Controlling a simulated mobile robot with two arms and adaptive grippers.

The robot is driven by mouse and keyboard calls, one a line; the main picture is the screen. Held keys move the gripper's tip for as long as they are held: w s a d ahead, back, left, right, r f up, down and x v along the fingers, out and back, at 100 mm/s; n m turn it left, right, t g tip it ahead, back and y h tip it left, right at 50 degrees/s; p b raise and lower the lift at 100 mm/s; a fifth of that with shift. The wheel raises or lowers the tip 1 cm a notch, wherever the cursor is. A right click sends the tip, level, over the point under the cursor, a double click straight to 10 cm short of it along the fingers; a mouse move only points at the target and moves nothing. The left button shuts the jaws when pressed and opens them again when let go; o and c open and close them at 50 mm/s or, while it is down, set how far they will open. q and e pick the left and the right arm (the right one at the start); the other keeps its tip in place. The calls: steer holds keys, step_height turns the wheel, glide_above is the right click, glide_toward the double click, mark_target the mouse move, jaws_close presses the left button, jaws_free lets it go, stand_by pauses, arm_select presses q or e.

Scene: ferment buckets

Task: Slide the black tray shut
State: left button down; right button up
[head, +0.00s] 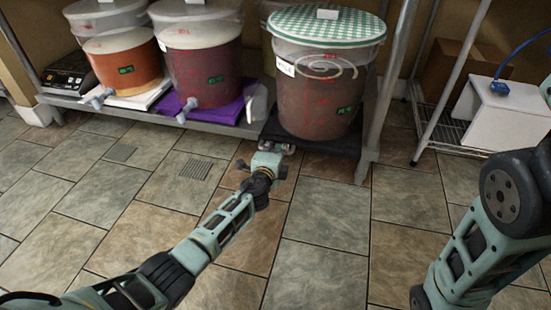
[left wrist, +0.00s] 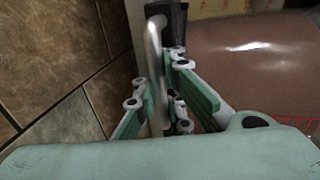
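My left gripper (head: 282,150) is low at the tray's front left corner. In the left wrist view a silver bar handle (left wrist: 156,75) runs between the green finger pads of my left gripper (left wrist: 165,105). The pads stand apart, and I see no clear grip on the bar. My right arm is at the right of the head view; its gripper is out of view.
A metal rack post (head: 385,90) rises right of the tray. A wire shelf (head: 450,130) holds boxes. The tiled floor in front is clear.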

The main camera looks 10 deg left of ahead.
arm_select(q)
steer(key=shift+w+r, duration=0.3)
steer(key=shift+w, duration=0.6)
steer(key=c, duration=1.8)
jaws_free()
steer(key=shift+s, duration=0.15)
steer(key=v, duration=1.1)
steer(key=shift+s, duration=0.4)
